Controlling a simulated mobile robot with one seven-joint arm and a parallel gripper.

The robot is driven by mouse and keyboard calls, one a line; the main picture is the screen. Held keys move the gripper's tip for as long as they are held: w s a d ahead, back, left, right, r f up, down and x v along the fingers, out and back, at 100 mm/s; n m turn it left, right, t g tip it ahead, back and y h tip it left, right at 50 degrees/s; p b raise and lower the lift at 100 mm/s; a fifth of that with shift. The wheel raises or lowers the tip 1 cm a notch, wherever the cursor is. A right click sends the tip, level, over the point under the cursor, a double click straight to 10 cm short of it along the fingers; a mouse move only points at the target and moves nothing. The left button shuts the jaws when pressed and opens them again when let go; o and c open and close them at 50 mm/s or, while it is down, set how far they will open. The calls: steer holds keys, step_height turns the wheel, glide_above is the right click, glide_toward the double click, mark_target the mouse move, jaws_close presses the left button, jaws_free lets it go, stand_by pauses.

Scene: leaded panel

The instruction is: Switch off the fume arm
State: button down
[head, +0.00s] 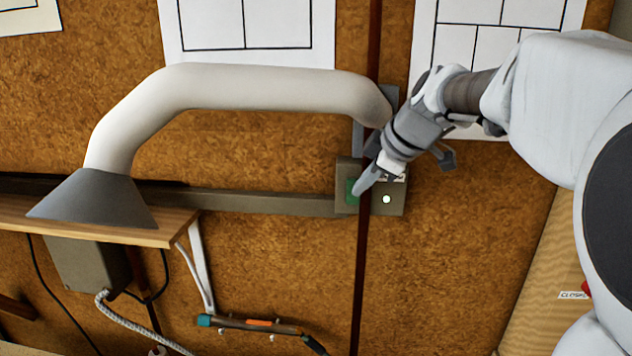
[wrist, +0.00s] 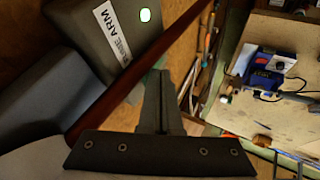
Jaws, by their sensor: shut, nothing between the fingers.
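The fume arm (head: 220,88) is a thick white duct on the wall with a grey hood (head: 92,200) at its left end. Its grey switch box (head: 396,205) sits below the duct's right end, with a green button (head: 351,191) on the left and a lit lamp (head: 387,199) on the right. The wrist view shows the box (wrist: 122,50) with its "FUME ARM" label and glowing lamp (wrist: 145,15). My gripper (head: 362,188) is shut and empty, its tips at the button's right edge; I cannot tell whether they touch. In the wrist view the closed fingers (wrist: 160,85) hide no lamp.
A wooden shelf (head: 170,232) is under the hood, with a soldering-iron-like tool (head: 255,325) hanging lower. The wrist view shows a bench (wrist: 260,110) with a blue device (wrist: 262,68) to the right.

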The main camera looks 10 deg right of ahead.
steer(key=shift+w+r+b, duration=0.1)
steer(key=shift+w+b, duration=0.2)
steer(key=shift+b, duration=0.1)
steer(key=shift+r+p, duration=0.35)
steer(key=shift+r, duration=0.5)
